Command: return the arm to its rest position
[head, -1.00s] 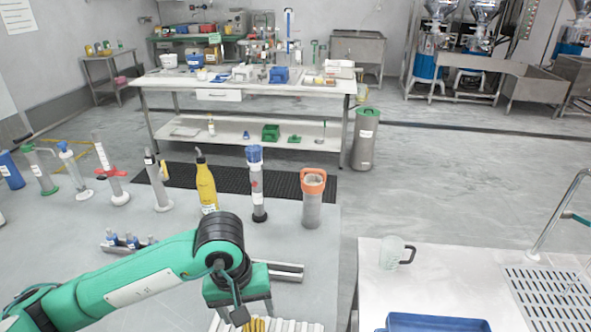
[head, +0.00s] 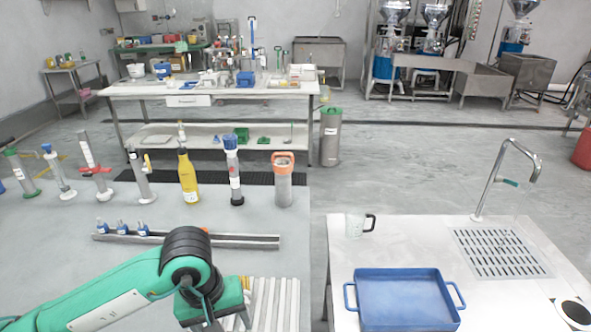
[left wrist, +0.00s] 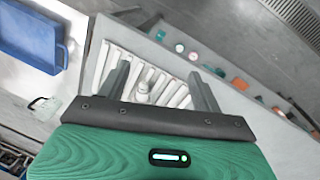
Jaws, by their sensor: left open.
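My left arm (head: 130,295) is green with black joints and comes in from the lower left of the head view. Its gripper (head: 222,323) points down over the grey table, beside a white ribbed rack (head: 285,305). In the left wrist view the two grey fingers (left wrist: 160,85) are spread apart, with nothing held between them. The white rack (left wrist: 148,72) shows beyond and between them. The fingertips are partly cut off in the head view. My right gripper is not in view.
A blue tray (head: 405,298) and a clear mug (head: 357,224) stand on the white counter, near a tap (head: 490,180) and drain. A yellow bottle (head: 188,178) and several cylinders line the grey table's back. A rail (head: 205,240) lies in front of them. A gap separates table and counter.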

